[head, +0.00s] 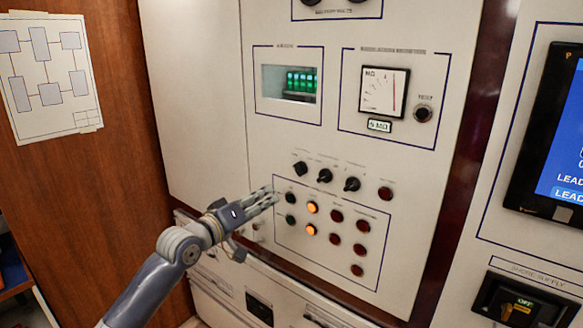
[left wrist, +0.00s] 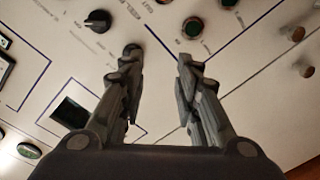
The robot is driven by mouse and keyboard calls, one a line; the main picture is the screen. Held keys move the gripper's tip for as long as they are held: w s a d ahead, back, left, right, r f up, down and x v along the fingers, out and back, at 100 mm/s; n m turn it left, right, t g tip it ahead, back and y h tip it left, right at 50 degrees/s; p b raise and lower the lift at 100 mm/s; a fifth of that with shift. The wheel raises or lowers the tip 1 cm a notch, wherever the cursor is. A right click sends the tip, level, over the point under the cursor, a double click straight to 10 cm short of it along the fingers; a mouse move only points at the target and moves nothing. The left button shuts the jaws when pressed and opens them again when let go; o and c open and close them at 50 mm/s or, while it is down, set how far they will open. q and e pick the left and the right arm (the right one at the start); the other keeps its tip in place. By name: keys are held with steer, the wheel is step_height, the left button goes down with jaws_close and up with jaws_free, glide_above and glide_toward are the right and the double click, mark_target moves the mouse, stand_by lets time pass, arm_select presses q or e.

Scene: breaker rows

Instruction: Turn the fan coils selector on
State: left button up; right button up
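A row of three black selector knobs sits on the white panel, at the left (head: 300,168), the middle (head: 324,175) and the right (head: 352,184). Their labels are too small to read, so I cannot tell which is the fan coils selector. My left gripper (head: 273,197) is in front of the panel, left of and below the left knob. In the left wrist view the fingers (left wrist: 160,58) are apart with nothing between them. One black knob (left wrist: 98,21) shows there clear of the fingers. A dark round shape at the left fingertip may be another knob. My right gripper is not in view.
Below the knobs are rows of red lamps (head: 336,216), two lit orange lamps (head: 312,207) and dark green ones. A lit green display (head: 301,82) and a dial meter (head: 383,92) are above. A screen (head: 560,140) is at the right.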

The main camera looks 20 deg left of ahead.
arm_select(q)
glide_toward(295, 170)
steer(key=s, duration=0.2)
steer(key=shift+h, duration=0.4)
steer(key=p+x, duration=0.1)
steer(key=x, duration=0.1)
steer(key=p+x, duration=0.1)
steer(key=x, duration=0.2)
steer(key=p+x, duration=0.1)
steer(key=x, duration=0.2)
steer(key=shift+w+a+p, duration=0.3)
steer(key=shift+w, duration=0.1)
steer(key=shift+x, duration=0.8)
steer(key=shift+f, duration=0.1)
steer(key=shift+a, duration=0.1)
jaws_close()
